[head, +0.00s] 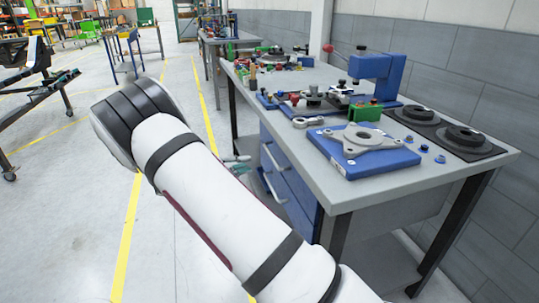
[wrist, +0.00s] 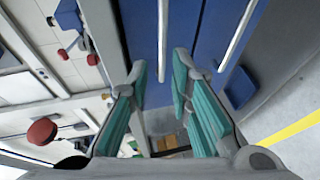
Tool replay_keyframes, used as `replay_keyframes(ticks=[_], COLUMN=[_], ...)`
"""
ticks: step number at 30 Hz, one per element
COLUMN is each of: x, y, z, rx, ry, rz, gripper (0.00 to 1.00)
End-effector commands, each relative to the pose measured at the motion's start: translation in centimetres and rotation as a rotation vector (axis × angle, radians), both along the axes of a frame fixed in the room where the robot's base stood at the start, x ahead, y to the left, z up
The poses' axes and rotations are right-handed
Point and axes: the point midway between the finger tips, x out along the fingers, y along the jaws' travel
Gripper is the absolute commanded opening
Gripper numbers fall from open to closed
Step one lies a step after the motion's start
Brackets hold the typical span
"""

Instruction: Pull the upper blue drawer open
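The upper blue drawer (wrist: 183,22) is in the bench end and looks shut, with a long pale handle (wrist: 162,38). In the head view this handle (head: 273,157) shows just right of my gripper (head: 240,165), which is partly hidden behind my arm. In the wrist view my gripper (wrist: 160,74) is open, with teal pads on both fingers. The upper handle lies between the fingertips in the picture; I cannot tell whether anything touches. The lower blue drawer (wrist: 240,88) and its handle (wrist: 238,38) are to the right in the wrist view.
The grey workbench top (head: 300,160) bears a blue plate with a metal flange (head: 362,138), a blue press (head: 378,70) and several small parts. Bench legs (head: 335,232) stand near the drawers. The floor left of the bench, with yellow lines, is open.

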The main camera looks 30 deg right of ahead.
Motion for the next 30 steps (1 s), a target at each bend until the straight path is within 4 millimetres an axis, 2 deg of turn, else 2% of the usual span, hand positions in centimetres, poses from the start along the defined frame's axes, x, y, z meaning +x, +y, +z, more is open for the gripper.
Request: replay_keyframes(ticks=[4, 8, 21, 30], x=[0.7, 0.9, 1.7, 2.2], y=[0.0, -1.2, -9.2, -12.7], z=[-0.6, -0.9, -2.5, -3.2], rx=[-0.025, -0.025, -0.022, -0.021], ry=[-0.004, -0.004, -0.003, -0.003], rz=[0.023, 0.022, 0.019, 0.022], gripper=[0.20, 0.20, 0.20, 0.20])
